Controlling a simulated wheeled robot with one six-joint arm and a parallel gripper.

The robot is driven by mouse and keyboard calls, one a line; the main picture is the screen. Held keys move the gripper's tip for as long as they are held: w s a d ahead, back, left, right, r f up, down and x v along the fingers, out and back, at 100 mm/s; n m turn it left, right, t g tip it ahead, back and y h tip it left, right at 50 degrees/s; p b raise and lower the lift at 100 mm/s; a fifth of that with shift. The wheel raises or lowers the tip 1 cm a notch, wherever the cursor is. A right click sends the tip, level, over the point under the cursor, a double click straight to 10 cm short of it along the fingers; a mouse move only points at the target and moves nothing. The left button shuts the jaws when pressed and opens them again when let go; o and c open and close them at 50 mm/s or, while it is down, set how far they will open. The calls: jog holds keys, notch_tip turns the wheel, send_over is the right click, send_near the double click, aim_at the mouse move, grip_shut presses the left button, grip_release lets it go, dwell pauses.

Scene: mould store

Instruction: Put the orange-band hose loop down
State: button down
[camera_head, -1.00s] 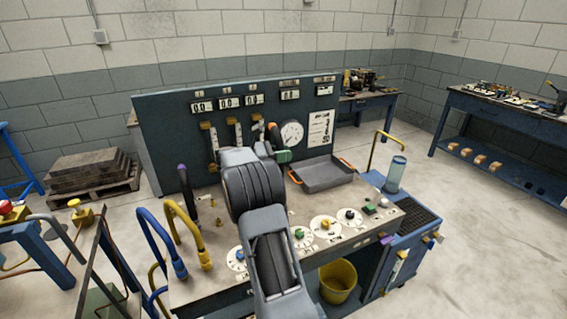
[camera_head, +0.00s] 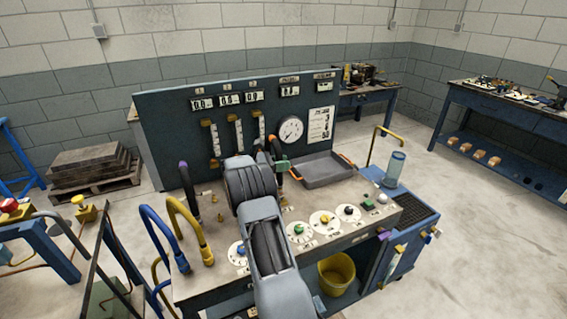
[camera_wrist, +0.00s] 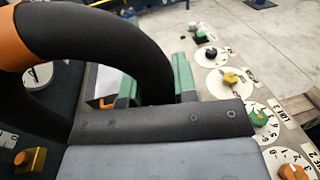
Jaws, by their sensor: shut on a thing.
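The orange-band hose loop (camera_wrist: 98,32) is a thick black arch in the wrist view, with an orange band (camera_wrist: 12,45) at the upper left. Its near end runs down between the green fingers of my gripper (camera_wrist: 157,88), which is shut on it. In the head view, the gripper's green finger (camera_head: 283,166) and part of the black loop (camera_head: 276,149) show above the bench (camera_head: 222,214), in front of the gauge panel and left of the grey tray. My arm hides part of the loop there. I cannot tell whether the loop touches the bench.
A grey tray with orange handles (camera_head: 326,172) sits behind the dials. Yellow (camera_head: 187,213) and blue (camera_head: 160,232) hoses stand at the bench's left, with a purple-ended hose (camera_head: 186,178) behind. The panel (camera_head: 167,112) rises close behind. A clear cylinder (camera_head: 394,170) stands at right.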

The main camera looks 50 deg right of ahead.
jog(key=shift+f, duration=0.1)
jog(key=c, duration=0.9)
grip_release()
